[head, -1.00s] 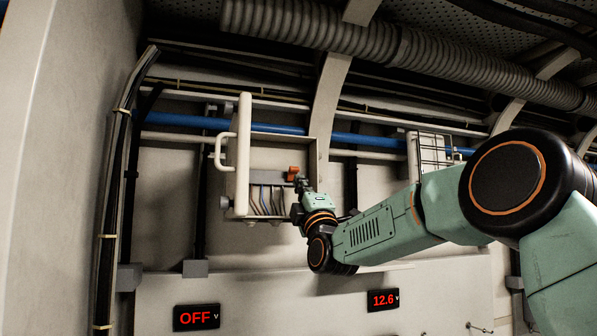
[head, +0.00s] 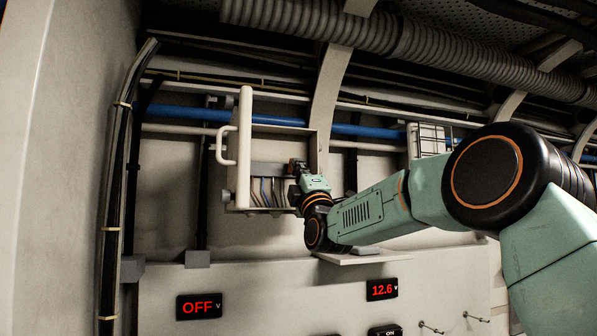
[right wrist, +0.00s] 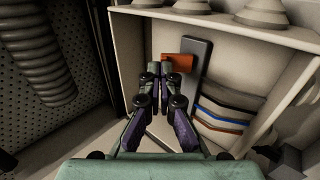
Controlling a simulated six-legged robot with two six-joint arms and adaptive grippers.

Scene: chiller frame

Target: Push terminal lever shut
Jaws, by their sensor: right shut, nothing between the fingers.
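The orange terminal lever (right wrist: 179,62) sticks out from the upper end of a grey terminal block (right wrist: 198,66) in the right wrist view. Both are inside an open, light wall box (head: 244,150). My right gripper (right wrist: 155,68) is shut and empty, its fingertips at the lever's free end. I cannot tell whether they touch it. In the head view the right gripper (head: 300,170) reaches into the box's right side and hides most of the lever (head: 292,163). My left gripper is out of view.
Several coloured wires (right wrist: 222,115) run from the block. The box's door with its white handle (head: 222,146) stands open at the left. Below are displays reading OFF (head: 199,306) and 12.6 (head: 382,289). A small ledge (head: 362,257) lies under my right wrist.

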